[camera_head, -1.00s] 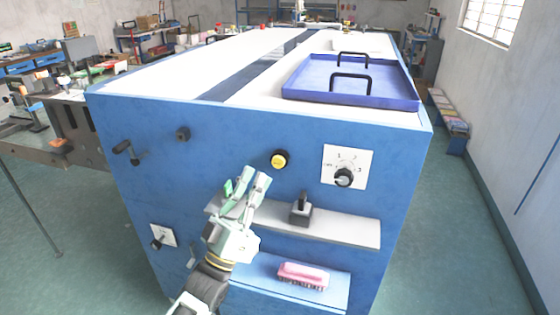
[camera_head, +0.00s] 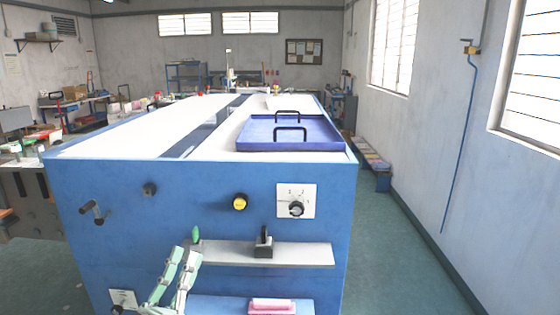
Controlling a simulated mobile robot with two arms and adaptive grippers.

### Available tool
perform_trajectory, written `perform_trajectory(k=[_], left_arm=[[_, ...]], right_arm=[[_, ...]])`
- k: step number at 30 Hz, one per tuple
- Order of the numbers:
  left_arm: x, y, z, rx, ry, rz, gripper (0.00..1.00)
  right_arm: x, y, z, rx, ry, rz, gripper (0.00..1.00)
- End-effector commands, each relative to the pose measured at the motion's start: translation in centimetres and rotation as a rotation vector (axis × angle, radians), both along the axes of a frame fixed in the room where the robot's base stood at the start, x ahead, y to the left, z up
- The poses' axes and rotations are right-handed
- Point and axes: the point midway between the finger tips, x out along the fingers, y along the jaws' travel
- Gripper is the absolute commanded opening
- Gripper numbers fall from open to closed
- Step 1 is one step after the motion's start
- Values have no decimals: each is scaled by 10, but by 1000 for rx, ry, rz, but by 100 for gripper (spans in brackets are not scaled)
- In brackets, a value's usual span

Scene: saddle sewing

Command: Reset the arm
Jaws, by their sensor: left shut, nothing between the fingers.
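My left gripper (camera_head: 186,250) is at the lower left of the head view, in front of the blue front panel of the large machine (camera_head: 120,240). Its pale green and white fingers point up and are shut with nothing between them. The tips are near the left end of the upper grey shelf (camera_head: 300,254). A small green tip (camera_head: 195,235) shows just above the fingers; I cannot tell what it belongs to. The rest of my left arm is cut off by the bottom edge. My right gripper is not in view.
The panel has a yellow button (camera_head: 240,203), a rotary dial (camera_head: 296,209) and a black crank handle (camera_head: 91,211). A black-handled tool (camera_head: 263,243) stands on the upper shelf, a pink brush (camera_head: 272,305) below. A blue tray (camera_head: 333,145) sits on top.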

Motion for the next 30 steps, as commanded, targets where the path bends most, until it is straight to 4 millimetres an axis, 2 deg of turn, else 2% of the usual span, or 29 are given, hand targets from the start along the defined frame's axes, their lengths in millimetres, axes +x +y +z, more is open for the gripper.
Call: perform_trajectory(k=[8,11,14,17,20,21,23,24,26,27,29,30], left_arm=[[17,3,-60,46,140,50,0],[23,5,-89,71,207,71,0],[28,8,-125,102,285,96,0],[30,11,-170,138,383,121,0],[27,14,-227,190,508,149,0],[22,16,-256,216,570,161,0],[13,19,-301,261,667,177,0],[4,21,-331,289,732,185,0],[-12,24,-374,334,828,194,0],[-25,26,-403,365,892,199,0],[-47,29,-443,411,985,202,0],[-63,30,-469,443,1048,201,0]], right_arm=[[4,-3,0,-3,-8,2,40],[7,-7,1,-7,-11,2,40],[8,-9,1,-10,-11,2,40],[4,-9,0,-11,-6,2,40],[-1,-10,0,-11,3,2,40],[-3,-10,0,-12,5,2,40],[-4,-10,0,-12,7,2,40],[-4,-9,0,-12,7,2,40],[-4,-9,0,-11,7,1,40],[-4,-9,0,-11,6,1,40],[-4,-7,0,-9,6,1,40],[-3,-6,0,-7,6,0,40]])
